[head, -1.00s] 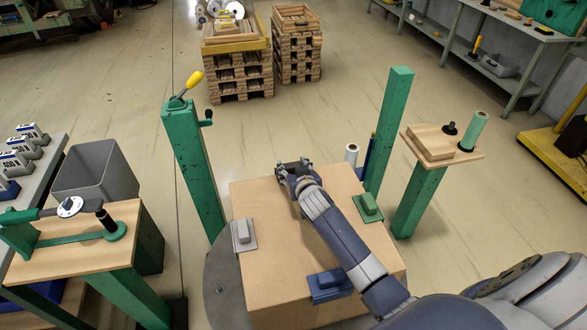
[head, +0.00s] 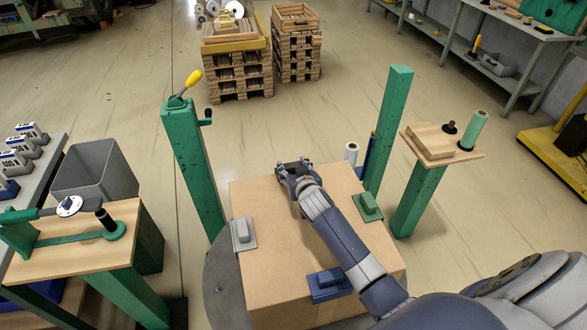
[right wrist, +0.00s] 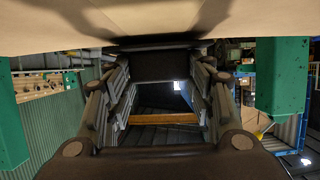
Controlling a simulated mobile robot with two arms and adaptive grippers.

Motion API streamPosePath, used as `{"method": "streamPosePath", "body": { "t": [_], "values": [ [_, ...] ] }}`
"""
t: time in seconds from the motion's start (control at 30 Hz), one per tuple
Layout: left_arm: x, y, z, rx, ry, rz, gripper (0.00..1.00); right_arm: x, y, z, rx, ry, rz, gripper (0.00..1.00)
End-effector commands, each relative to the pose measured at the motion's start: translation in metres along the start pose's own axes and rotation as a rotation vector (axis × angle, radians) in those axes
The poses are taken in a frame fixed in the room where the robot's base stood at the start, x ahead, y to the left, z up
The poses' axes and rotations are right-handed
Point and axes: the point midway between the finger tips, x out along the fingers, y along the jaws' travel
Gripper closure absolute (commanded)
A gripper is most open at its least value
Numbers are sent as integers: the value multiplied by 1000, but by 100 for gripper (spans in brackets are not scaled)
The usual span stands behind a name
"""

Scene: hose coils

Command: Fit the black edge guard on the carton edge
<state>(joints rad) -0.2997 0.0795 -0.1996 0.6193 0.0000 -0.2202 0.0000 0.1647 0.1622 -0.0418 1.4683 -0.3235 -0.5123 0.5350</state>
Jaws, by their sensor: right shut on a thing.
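The brown carton (head: 270,262) stands on a round grey turntable (head: 217,290). A grey guard (head: 243,234) sits on its left edge, a green guard (head: 368,207) on its right edge and a blue guard (head: 329,284) on its near edge. My right gripper (head: 292,164) is at the middle of the carton's far edge. In the right wrist view it is shut on the black edge guard (right wrist: 165,67), which lies between the fingers close to the carton's pale face (right wrist: 160,18). I cannot tell whether the guard touches the carton. My left gripper is out of view.
Green posts stand behind the carton at left (head: 195,165) and right (head: 389,130). A small wooden stand (head: 470,154) is at right. A wooden bench (head: 75,262) and a grey bin (head: 95,175) are at left. Open floor lies beyond the carton.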

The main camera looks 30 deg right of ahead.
Motion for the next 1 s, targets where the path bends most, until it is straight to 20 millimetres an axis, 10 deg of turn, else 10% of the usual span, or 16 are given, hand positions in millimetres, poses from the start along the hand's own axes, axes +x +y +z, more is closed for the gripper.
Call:
{"method": "streamPosePath", "body": {
  "t": [0.83,0.87,1.0],
  "values": [
    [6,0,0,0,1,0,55,3,0,7,0,1,0,75],
    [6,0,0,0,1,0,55,3,0,7,0,1,0,44],
    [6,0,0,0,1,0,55,3,0,7,0,1,0,27]
  ]
}}
